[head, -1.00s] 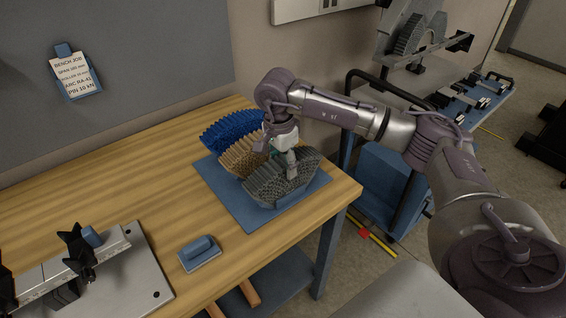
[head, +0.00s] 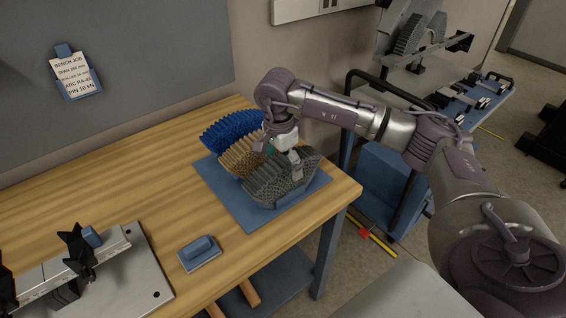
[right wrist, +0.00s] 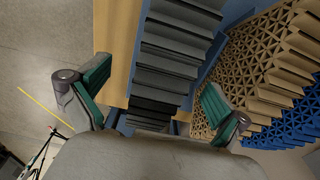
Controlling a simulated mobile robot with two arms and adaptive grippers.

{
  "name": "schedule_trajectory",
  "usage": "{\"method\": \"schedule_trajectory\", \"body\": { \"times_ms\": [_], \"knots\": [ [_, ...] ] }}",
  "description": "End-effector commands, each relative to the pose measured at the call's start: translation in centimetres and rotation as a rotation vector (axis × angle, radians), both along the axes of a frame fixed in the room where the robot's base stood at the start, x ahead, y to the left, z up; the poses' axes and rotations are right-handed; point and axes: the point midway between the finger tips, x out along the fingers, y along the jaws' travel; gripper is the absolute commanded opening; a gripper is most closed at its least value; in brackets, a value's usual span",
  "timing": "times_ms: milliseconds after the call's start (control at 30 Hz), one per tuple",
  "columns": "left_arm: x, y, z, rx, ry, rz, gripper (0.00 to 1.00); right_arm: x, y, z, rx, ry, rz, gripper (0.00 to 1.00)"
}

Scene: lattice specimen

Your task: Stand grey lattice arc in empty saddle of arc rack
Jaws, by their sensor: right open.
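The grey lattice arc (head: 268,187) stands at the front of the blue arc rack (head: 238,207), with its toothed edge up. A tan arc (head: 240,157) and a blue arc (head: 230,132) stand in a row behind it. My right gripper (head: 290,163) is above the grey arc's right part, pointing down. In the right wrist view the open fingers (right wrist: 152,95) are on either side of the grey arc (right wrist: 172,50), with gaps visible. The grey arc's foot and saddle are mostly hidden. My left gripper is not in view.
A small blue block on a pad (head: 200,252) lies on the wooden bench (head: 120,190). A metal plate with a black-knobbed fixture (head: 80,250) is at the lower left. The bench's right edge is close to the rack. The bench left of the rack is clear.

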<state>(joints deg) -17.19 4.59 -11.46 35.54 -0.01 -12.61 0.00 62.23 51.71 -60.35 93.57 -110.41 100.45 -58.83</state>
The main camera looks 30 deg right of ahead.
Motion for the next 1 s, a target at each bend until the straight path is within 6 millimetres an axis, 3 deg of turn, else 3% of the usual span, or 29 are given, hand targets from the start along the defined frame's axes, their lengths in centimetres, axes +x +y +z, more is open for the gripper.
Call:
{"method": "schedule_trajectory", "body": {
  "times_ms": [633,1000],
  "knots": [
    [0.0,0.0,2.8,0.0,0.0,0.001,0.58,0.0,0.4,4.6,0.001,-0.001,0.001,1.0],
    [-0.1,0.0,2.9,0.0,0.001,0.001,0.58,0.0,0.4,4.9,0.0,0.0,0.001,1.0]
  ]
}}
